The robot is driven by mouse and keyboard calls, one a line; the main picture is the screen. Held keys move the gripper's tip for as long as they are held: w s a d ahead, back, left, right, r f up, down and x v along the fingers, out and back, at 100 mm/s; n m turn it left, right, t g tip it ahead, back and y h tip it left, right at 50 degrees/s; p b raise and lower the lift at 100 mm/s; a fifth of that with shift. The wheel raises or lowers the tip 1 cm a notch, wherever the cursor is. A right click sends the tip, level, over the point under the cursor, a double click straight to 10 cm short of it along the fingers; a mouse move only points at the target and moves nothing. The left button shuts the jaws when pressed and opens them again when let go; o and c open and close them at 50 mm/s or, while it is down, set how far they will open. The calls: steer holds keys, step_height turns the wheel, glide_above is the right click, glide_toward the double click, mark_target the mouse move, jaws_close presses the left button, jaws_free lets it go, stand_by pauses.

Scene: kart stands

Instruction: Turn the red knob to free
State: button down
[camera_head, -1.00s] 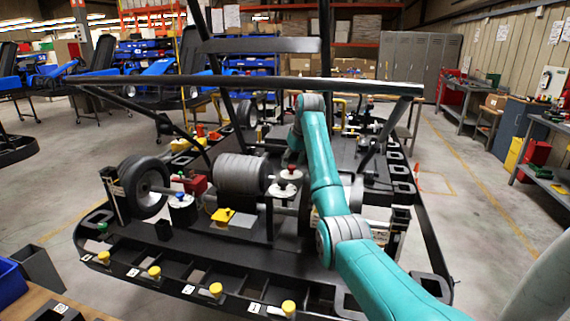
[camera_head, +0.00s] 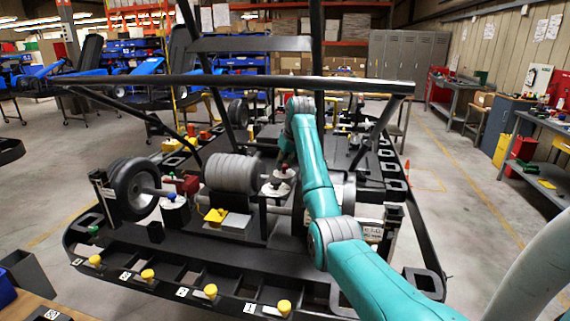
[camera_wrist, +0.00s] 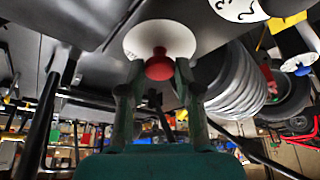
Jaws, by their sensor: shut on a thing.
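The red knob (camera_wrist: 159,65) sits on a round white disc (camera_wrist: 148,40) in the wrist view. The two dark green fingers of my gripper (camera_wrist: 160,76) stand on either side of the knob and are shut on it. In the head view, a small red knob (camera_head: 284,167) shows on a white disc, just below the end of my teal arm. The fingers are hard to make out there. The markings on the disc around the knob are not readable.
A second white disc (camera_wrist: 240,8) with dark marks is close by. A stack of grey discs (camera_head: 232,172) and a black wheel (camera_head: 133,188) stand to the left. A blue knob (camera_head: 172,196) is nearby. Yellow knobs line the stand's front edge.

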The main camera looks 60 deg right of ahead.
steer(key=m+h, duration=0.1)
steer(key=m, duration=0.2)
steer(key=shift+w+a+m+g, duration=0.1)
steer(key=shift+a+m+g, duration=0.05)
steer(key=shift+m+g, duration=0.25)
steer(key=m, duration=0.2)
steer(key=m+g+h, duration=0.1)
steer(key=m, duration=0.1)
steer(key=shift+g, duration=0.3)
steer(key=m+g, duration=0.1)
steer(key=m, duration=0.3)
steer(key=shift+w+a+h, duration=0.1)
steer(key=shift+w+h, duration=0.05)
steer(key=shift+h, duration=0.25)
steer(key=shift+w+m+g, duration=0.1)
steer(key=shift+m+g, duration=0.7)
steer(key=shift+m, duration=1.2)
steer(key=c, duration=0.8)
jaws_free()
